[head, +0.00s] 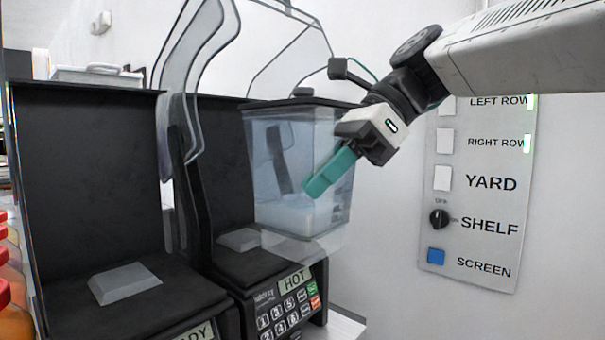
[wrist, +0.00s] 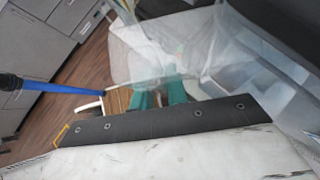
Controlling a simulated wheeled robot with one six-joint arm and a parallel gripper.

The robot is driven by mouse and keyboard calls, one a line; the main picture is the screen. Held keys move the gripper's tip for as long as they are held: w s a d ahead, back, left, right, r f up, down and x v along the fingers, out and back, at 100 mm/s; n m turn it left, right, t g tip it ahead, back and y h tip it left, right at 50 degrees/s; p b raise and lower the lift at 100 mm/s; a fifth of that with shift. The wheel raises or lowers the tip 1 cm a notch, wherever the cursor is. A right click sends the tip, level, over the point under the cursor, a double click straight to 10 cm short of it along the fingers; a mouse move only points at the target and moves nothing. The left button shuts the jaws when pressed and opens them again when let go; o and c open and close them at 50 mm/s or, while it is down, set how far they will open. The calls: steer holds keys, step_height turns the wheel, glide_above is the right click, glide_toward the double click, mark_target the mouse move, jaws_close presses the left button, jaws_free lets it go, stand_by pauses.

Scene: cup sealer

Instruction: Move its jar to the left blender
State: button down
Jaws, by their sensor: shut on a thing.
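The clear jar (head: 290,150), with a dark lid and a pale layer at its bottom, is upright at the right blender (head: 225,215), whose display reads HOT. I cannot tell if it touches that base. My gripper (head: 318,185), with green fingers, is shut on the jar at its right side; the exact grip point is hard to see. The left blender (head: 85,190) has a bare grey pad (head: 124,283) and no jar. In the wrist view the green fingers (wrist: 163,95) are partly hidden, with the clear jar wall (wrist: 265,75) beside them.
Clear curved hoods (head: 195,75) rise above the blenders. A wall panel (head: 480,195) with labelled switches is at the right. Orange bottles with red caps (head: 10,285) stand at the far left edge. The wrist view shows a wooden floor (wrist: 95,65) and grey cabinets (wrist: 50,45).

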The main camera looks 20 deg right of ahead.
mark_target(334, 141)
steer(key=shift+s+d+r, duration=0.1)
steer(key=shift+s+r, duration=0.05)
steer(key=shift+r, duration=1.55)
steer(key=shift+s, duration=0.1)
